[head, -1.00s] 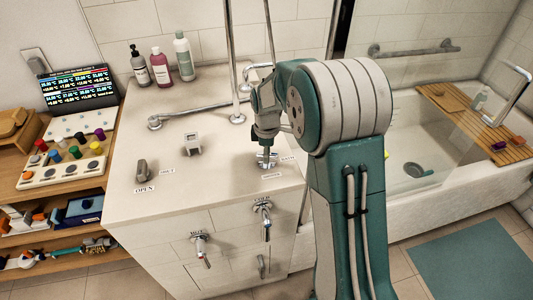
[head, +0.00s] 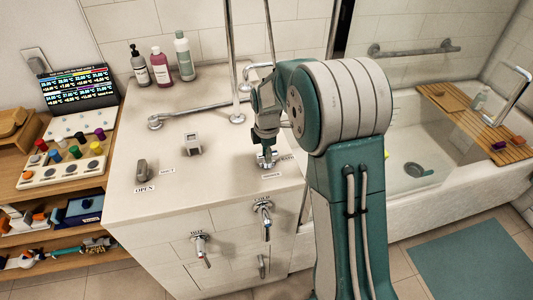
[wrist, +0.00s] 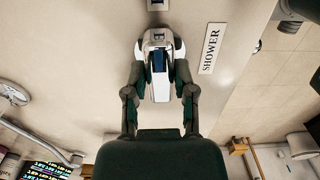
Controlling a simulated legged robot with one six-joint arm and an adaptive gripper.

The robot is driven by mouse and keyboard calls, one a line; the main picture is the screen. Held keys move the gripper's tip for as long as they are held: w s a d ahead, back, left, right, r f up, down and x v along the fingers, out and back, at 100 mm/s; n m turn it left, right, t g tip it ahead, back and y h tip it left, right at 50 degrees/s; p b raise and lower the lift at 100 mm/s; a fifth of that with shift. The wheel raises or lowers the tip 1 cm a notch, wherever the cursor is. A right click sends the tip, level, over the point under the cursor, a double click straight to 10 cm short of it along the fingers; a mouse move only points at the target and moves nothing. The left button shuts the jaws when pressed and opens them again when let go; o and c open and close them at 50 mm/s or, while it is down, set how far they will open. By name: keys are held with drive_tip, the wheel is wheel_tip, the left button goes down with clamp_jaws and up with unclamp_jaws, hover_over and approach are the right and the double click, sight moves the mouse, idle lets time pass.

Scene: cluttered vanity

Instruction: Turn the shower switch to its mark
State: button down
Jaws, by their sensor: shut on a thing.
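The shower switch (wrist: 160,92) is a chrome lever with a dark blue strip. In the wrist view it sits between the two fingers of my gripper (wrist: 159,72), which are shut on its sides. The SHOWER label (wrist: 211,48) lies on the counter to its right, and part of another label (wrist: 159,5) shows at the top edge. In the head view the switch (head: 267,162) shows low under my gripper, partly hidden by it, with the SHOWER label (head: 271,176) in front and another label (head: 287,157) to the right.
A dark knob (head: 142,170) by an OPEN label and a grey square fitting (head: 193,144) stand left on the counter (head: 225,185). A chrome rail (head: 190,116) runs behind. Bottles (head: 160,67) stand at the back.

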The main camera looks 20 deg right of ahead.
drive_tip(key=shift+f, duration=0.1)
drive_tip(key=shift+c, duration=2.2)
unclamp_jaws()
wheel_tip(320, 180, up, 12)
